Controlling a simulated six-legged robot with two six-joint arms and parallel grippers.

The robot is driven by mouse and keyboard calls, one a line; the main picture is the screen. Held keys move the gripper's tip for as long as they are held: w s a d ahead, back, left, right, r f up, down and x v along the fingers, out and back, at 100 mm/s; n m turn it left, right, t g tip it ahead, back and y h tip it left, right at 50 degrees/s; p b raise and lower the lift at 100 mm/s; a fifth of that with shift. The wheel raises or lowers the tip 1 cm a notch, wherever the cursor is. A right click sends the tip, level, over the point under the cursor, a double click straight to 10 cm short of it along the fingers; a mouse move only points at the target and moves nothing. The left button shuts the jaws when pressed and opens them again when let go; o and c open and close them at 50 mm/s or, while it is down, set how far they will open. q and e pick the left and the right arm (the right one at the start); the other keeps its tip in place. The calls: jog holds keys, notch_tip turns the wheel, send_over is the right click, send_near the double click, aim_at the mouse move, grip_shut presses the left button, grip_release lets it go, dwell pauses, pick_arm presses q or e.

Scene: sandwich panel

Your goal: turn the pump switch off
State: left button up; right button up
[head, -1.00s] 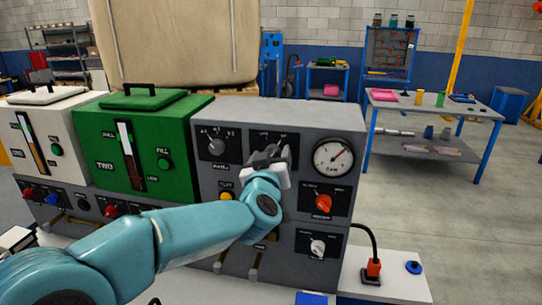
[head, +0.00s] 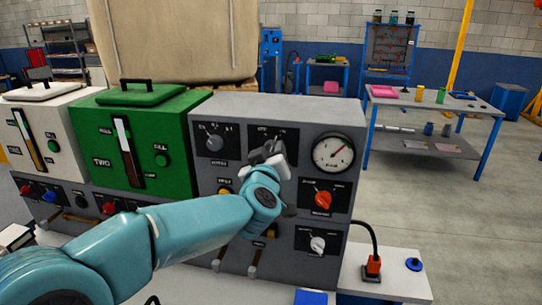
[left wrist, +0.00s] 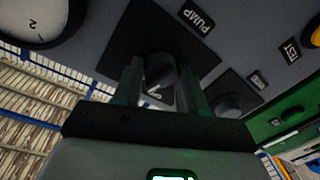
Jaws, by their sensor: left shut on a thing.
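The pump switch is a dark knob (left wrist: 160,70) on a black plate beside a PUMP label (left wrist: 198,18), seen in the left wrist view. My left gripper (left wrist: 159,82) has one finger on each side of the knob and is shut on it. A light pointer mark shows on the knob. In the head view my left gripper (head: 272,157) is at the upper middle of the grey panel (head: 240,106), in front of the switch's black plate (head: 285,135). It hides the knob and part of the lettering there. My right gripper is not in view.
A similar dark knob (head: 214,142) sits left of the gripper. A round gauge (head: 333,153), an orange-red knob (head: 322,199) and a white knob (head: 317,243) are to the right. A green unit (head: 145,140) adjoins on the left.

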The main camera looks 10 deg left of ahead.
pick_arm(q)
jog(key=shift+a+r+n+g+h+b, duration=0.15)
jog(key=shift+n+b, duration=0.55)
jog(key=shift+n, duration=1.6)
jog(key=shift+d+f+n+g+h+b, duration=0.15)
jog(key=shift+n+b, duration=0.5)
jog(key=shift+n, duration=1.65)
jog(key=shift+a+r, duration=0.1)
jog(key=shift+a, duration=0.05)
jog(key=o, duration=0.9)
jog(key=shift+o, duration=0.7)
jog(key=shift+s+a+r, duration=0.1)
jog(key=shift+s, duration=0.1)
jog(key=s+r+b, duration=0.1)
jog(key=s+b, duration=0.1)
jog(key=s, duration=1.4)
jog(key=shift+d, duration=0.4)
